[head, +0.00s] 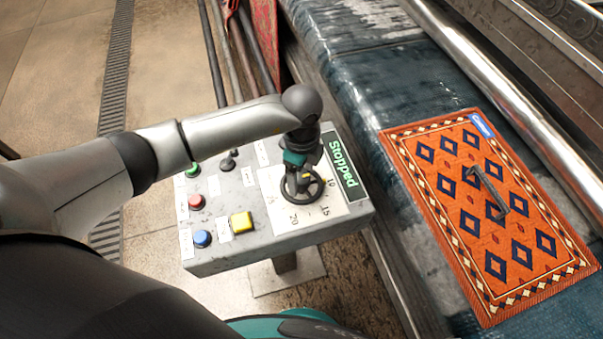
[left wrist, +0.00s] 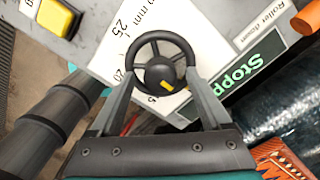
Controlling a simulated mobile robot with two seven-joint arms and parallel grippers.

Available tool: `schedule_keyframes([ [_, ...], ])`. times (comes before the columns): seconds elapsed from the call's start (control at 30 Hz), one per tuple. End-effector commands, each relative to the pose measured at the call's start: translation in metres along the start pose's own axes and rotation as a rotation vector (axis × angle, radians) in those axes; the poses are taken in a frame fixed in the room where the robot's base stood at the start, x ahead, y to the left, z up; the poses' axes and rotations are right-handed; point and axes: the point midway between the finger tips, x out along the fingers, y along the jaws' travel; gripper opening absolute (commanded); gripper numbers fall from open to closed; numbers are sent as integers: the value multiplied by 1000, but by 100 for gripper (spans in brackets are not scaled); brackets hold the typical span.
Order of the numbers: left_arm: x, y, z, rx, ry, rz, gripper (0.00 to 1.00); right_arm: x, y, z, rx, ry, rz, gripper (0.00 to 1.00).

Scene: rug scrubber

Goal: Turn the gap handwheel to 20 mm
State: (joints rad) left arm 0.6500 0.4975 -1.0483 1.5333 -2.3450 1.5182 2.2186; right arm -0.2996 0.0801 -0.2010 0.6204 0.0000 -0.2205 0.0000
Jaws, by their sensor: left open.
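The gap handwheel (head: 302,201) is a dark spoked wheel on the control box's top, over a white dial plate (head: 273,209) with numbers such as 10, 15 and 20. My left gripper (head: 301,179) is above the wheel, pointing down. In the left wrist view the fingers (left wrist: 161,73) are open, one on each side of the handwheel (left wrist: 160,41); I cannot tell whether they touch the rim. A yellow mark on the hub points to the lower right there, on the side of 15. The exact reading is hidden by wheel and finger. My right gripper is not in view.
The grey control box (head: 215,258) carries red (head: 196,202), blue (head: 202,238), green and yellow (head: 241,222) buttons and a small dark lever (head: 229,161). Its display (head: 343,167) reads "Stopped". At the right, an orange rug (head: 450,235) lies on the machine bed beside a metal roller (head: 520,105).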

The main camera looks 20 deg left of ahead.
Motion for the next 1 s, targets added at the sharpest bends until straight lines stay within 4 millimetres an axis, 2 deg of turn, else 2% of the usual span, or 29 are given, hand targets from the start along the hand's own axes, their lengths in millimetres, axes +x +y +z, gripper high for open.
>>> schedule_keyframes([
  [0.3,3,0,0,0,1,-1,81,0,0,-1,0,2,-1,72],
  [1.0,2,0,0,0,0,-1,3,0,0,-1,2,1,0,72],
])
